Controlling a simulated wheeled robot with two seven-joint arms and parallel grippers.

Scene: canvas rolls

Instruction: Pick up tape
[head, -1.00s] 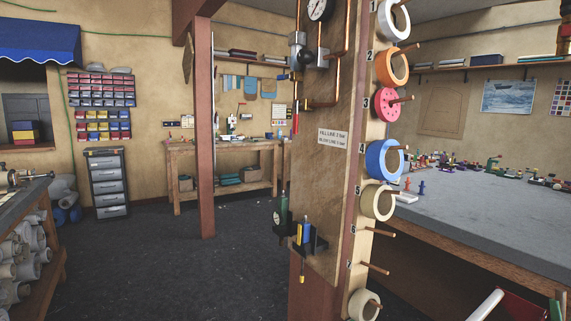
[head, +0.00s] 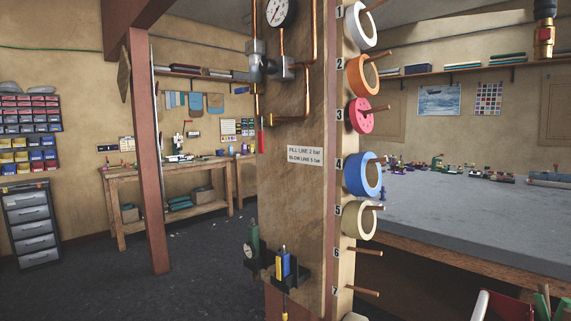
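Several tape rolls hang on wooden pegs along the numbered edge of a wooden post (head: 295,110). From the top they are a white roll (head: 352,27) at 1, an orange roll (head: 355,76) at 2, a red roll (head: 361,116) at 3, a blue roll (head: 353,174) at 4 and a cream roll (head: 349,221) at 5. Pegs 6 (head: 366,252) and 7 (head: 363,291) are bare. Another pale roll (head: 354,317) is cut off at the bottom edge. Neither of my grippers shows.
A large grey-topped table (head: 470,215) stands right of the post, with small items along its far side. A workbench (head: 170,170), a brown column (head: 147,150) and a drawer cabinet (head: 33,225) stand at left. Dark floor (head: 190,270) is open between the column and post.

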